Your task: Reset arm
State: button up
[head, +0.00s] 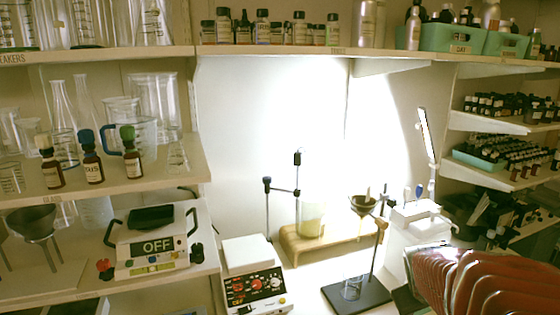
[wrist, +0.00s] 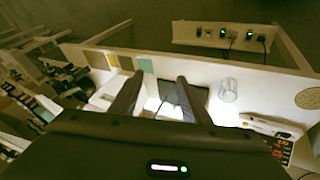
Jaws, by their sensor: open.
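My gripper (wrist: 160,79) shows in the wrist view with its two dark fingers spread apart. Nothing is held between them. Behind the fingers lie a bright white surface and the dark base plate (wrist: 199,92) of a stand. The fingertips look apart from everything around them, though their height above the bench is hard to judge. I cannot make out the fingers in the head view.
The stand (head: 360,292) with a funnel is on the bench, beside a wooden rack (head: 345,236) and a hotplate (head: 255,285). Three dropper bottles (head: 92,165) stand on the left shelf. A clear beaker (wrist: 228,90) is right of my fingers. Bottle shelves (head: 500,122) line the right.

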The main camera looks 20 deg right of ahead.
jog(key=s+a+r+y, duration=0.1)
jog(key=a+r, duration=0.1)
jog(key=a, duration=0.8)
jog(key=s+a+r+n+t+y, duration=0.1)
jog(key=s+a+r+y, duration=0.1)
jog(key=a, duration=0.9)
jog(key=s+a+r+n+t+y, duration=0.1)
jog(key=s+a+r+y, duration=0.1)
jog(key=a, duration=0.9)
jog(key=shift+r, duration=0.6)
